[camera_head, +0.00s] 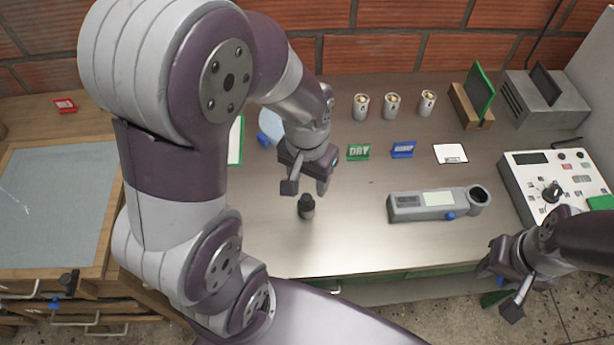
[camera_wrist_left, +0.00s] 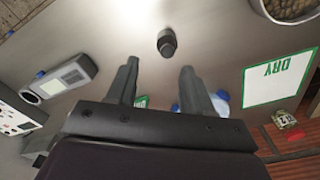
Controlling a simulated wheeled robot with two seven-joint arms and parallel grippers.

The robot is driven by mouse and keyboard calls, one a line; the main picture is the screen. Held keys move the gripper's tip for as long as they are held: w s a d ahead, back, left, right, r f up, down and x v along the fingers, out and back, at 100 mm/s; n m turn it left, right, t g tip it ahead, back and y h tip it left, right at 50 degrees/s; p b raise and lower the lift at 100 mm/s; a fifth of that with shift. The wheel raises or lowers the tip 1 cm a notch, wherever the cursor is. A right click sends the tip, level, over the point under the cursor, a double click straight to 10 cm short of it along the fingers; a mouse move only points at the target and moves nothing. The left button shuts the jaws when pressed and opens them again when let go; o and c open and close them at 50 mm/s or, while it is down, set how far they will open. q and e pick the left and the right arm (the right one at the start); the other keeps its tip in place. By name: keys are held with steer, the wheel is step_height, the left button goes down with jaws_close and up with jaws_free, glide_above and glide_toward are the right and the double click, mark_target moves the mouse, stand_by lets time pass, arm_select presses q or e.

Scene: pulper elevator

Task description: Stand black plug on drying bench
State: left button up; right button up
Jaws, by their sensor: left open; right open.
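A small black plug (camera_head: 306,207) stands on the metal bench top (camera_head: 340,240) in the head view, apart from other things. In the left wrist view the plug (camera_wrist_left: 167,42) is beyond the fingertips, between their lines. My left gripper (camera_head: 306,188) is open and empty, just above and behind the plug, not visibly touching it. Its two fingers (camera_wrist_left: 160,75) also show in the wrist view. My right gripper (camera_head: 502,292) is open and empty, low at the right, in front of the bench edge.
A grey instrument (camera_head: 420,207) lies right of the plug. A control box (camera_head: 545,185) is at the right. My left arm hides the bench's left part. Bench around the plug is clear.

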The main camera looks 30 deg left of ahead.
arm_select(q)
steer(key=shift+s+d+f+t, duration=0.15)
steer(key=shift+s+f+t, duration=0.05)
steer(key=shift+s, duration=0.4)
steer(key=shift+s+d+f+t, duration=0.15)
steer(key=shift+s+t, duration=0.05)
steer(key=shift+s, duration=0.35)
